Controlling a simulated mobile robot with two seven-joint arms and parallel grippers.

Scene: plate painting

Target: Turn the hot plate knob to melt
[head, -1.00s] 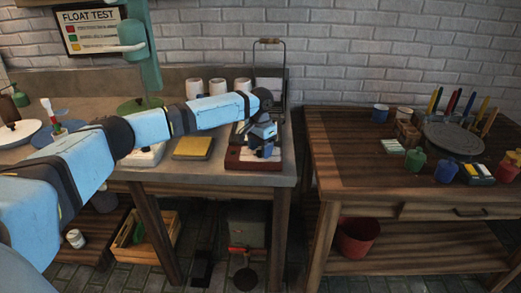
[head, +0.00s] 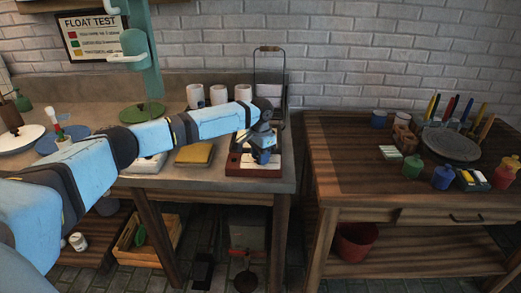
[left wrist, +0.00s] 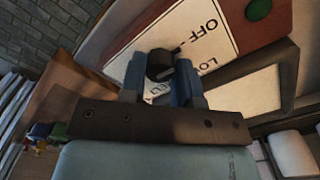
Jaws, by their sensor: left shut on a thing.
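The hot plate (head: 238,170) is a red-brown unit at the right end of the grey counter. In the left wrist view its white dial label (left wrist: 222,40) reads "OFF" and "LOW"; further lettering is partly hidden by my fingers. The dark round knob (left wrist: 159,68) sits between the two blue fingers of my left gripper (left wrist: 160,82), which is shut on it. A small pointer on the knob faces up and right, towards the mark by "OFF". In the head view my left gripper (head: 263,154) hides the knob. My right gripper is in neither view.
A yellow sponge-like block (head: 195,154) lies left of the hot plate. White cups (head: 218,95) and a wire-handled holder (head: 271,88) stand behind. A wooden table (head: 345,165) with paint jars and a grey plate (head: 451,145) is at the right, across a gap.

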